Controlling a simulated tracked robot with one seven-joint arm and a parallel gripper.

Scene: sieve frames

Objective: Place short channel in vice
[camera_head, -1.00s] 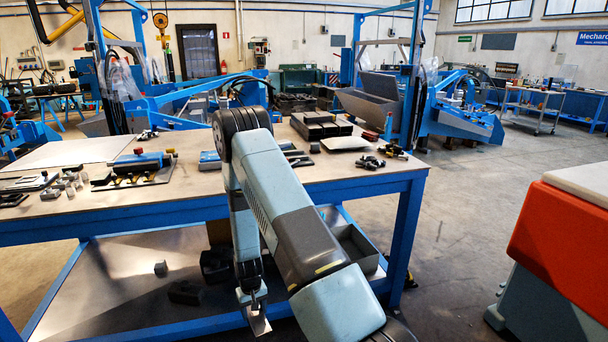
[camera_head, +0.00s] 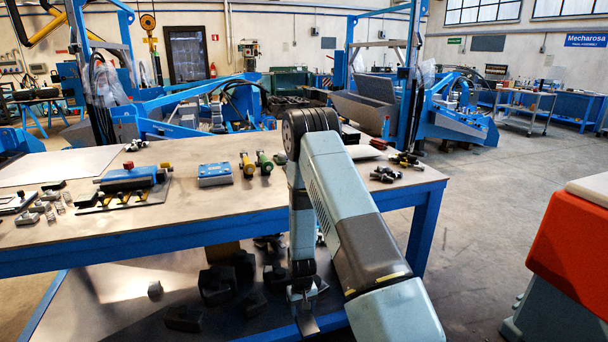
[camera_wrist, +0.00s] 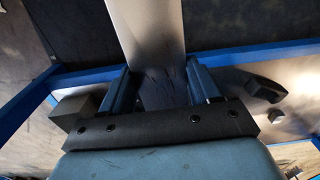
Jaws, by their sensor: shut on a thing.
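My gripper (camera_head: 303,292) hangs low in front of the workbench, below the level of its top. In the wrist view my gripper (camera_wrist: 160,88) is shut on a smooth metal piece, the short channel (camera_wrist: 148,28), which extends up and out of the picture between the two blue fingers. In the head view the channel (camera_head: 308,323) shows small and grey under the gripper. A blue and black clamp-like fixture with a red part (camera_head: 128,176), possibly the vice, lies on the left of the benchtop, well apart from the gripper. I cannot tell for certain which thing is the vice.
The blue-framed workbench (camera_head: 240,214) has a front edge and lower shelf close to my arm. A blue box (camera_head: 214,174), a yellow tool (camera_head: 247,166) and a green tool (camera_head: 263,163) stand on top. Dark blocks (camera_head: 217,284) lie on the shelf. An orange cabinet (camera_head: 567,240) stands right.

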